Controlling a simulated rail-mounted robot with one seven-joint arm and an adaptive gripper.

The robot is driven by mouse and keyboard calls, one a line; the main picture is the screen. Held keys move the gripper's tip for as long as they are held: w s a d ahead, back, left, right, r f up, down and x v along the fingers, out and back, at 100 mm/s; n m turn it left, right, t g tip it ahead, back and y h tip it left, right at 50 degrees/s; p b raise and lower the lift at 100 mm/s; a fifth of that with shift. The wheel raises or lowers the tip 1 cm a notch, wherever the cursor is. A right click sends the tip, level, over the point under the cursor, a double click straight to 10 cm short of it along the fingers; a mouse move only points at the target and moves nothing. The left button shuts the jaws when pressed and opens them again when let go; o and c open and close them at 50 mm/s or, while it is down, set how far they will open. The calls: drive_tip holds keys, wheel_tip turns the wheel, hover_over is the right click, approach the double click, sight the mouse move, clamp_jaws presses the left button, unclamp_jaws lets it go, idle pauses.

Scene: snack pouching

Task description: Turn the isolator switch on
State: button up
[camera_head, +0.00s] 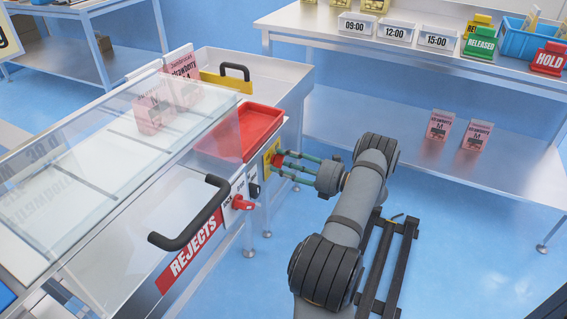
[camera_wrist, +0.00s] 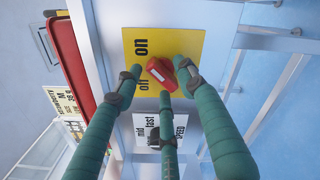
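The isolator switch is a red knob (camera_wrist: 160,73) on a yellow plate (camera_wrist: 195,38) marked "on" and "off". In the head view the knob (camera_head: 278,160) shows at the machine's end, partly behind my fingers. My gripper (camera_wrist: 157,80) has three teal fingers spread around the knob. A gap shows between the left fingertip and the knob; the right fingertip overlaps its edge, and contact is unclear. My gripper (camera_head: 285,163) reaches the plate from the right in the head view.
A red tray (camera_head: 250,130) sits beside the plate. A white SPEED label (camera_wrist: 160,130) adjoins it, with a black knob (camera_head: 254,190) and red handle (camera_head: 243,203) nearby. A black bar handle (camera_head: 195,220) juts from the clear cover. A metal bench (camera_head: 430,85) stands behind my arm.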

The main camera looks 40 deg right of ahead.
drive_tip(key=v, duration=1.2)
drive_tip(key=shift+w, duration=0.1)
drive_tip(key=x, duration=1.2)
